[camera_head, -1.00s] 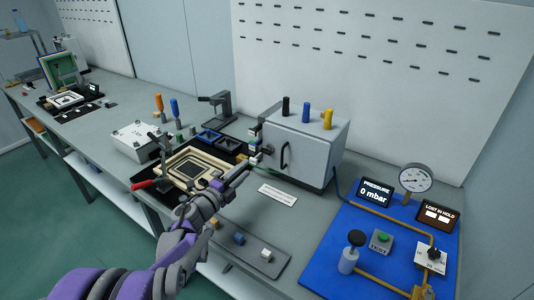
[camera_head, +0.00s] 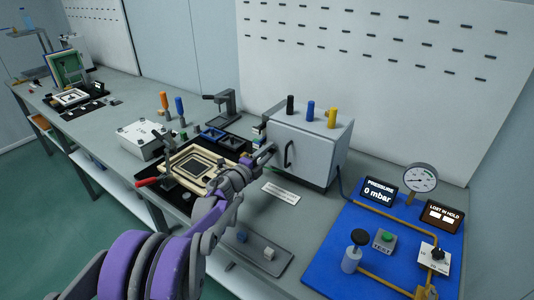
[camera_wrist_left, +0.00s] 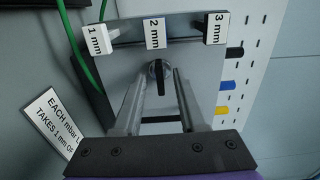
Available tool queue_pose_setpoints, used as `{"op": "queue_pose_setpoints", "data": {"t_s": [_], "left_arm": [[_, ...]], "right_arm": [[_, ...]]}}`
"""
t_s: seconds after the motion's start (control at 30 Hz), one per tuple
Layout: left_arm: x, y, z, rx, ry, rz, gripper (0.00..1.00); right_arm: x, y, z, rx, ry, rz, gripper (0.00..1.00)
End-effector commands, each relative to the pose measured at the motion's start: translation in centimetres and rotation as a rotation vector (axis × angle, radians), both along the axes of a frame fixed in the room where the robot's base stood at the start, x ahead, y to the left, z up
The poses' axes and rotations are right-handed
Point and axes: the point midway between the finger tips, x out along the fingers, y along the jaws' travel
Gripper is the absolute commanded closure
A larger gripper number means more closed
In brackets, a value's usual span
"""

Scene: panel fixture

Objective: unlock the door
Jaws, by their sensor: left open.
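The grey box (camera_head: 310,150) stands on the bench, its front door closed, with a dark curved handle (camera_head: 287,154) on it. My left gripper (camera_head: 266,153) is at the left part of the box front, beside the handle. In the left wrist view my open left gripper (camera_wrist_left: 159,82) points at the box's grey face (camera_wrist_left: 128,62). A dark knob (camera_wrist_left: 158,72) shows between its fingertips, with a gap seen at either side; contact cannot be told. A black bar, likely the handle (camera_wrist_left: 160,119), shows lower between the fingers. My right gripper is not in view.
Tags marked 1 mm (camera_wrist_left: 95,40), 2 mm (camera_wrist_left: 154,33) and 3 mm (camera_wrist_left: 216,28) sit along the box edge. Black, blue and yellow pegs stand on top. A blue panel (camera_head: 345,225) with a gauge (camera_head: 421,178) is at right; a framed fixture (camera_head: 195,165) is at left.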

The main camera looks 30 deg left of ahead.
Motion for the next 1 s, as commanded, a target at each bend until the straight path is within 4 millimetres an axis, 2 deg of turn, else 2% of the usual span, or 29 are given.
{"op": "queue_pose_setpoints", "data": {"t_s": [0.13,0.17,0.37,0.4,0.77,1.0], "left_arm": [[-0.02,0.00,0.00,0.000,0.000,0.000,0.59],[-0.02,0.00,0.00,0.000,0.000,0.000,0.62],[-0.04,0.00,0.00,0.000,0.000,0.000,0.98],[-0.04,0.00,0.00,0.000,0.000,0.000,1.00],[-0.06,0.00,-0.01,-0.011,0.001,0.000,1.00],[-0.06,0.00,-0.04,-0.100,0.008,0.000,1.00]], "right_arm": [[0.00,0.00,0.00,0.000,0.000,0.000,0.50],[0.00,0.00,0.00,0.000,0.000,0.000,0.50],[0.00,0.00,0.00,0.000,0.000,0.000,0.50],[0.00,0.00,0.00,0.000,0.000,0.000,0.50],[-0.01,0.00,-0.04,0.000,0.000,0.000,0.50],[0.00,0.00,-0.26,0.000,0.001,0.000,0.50]]}}
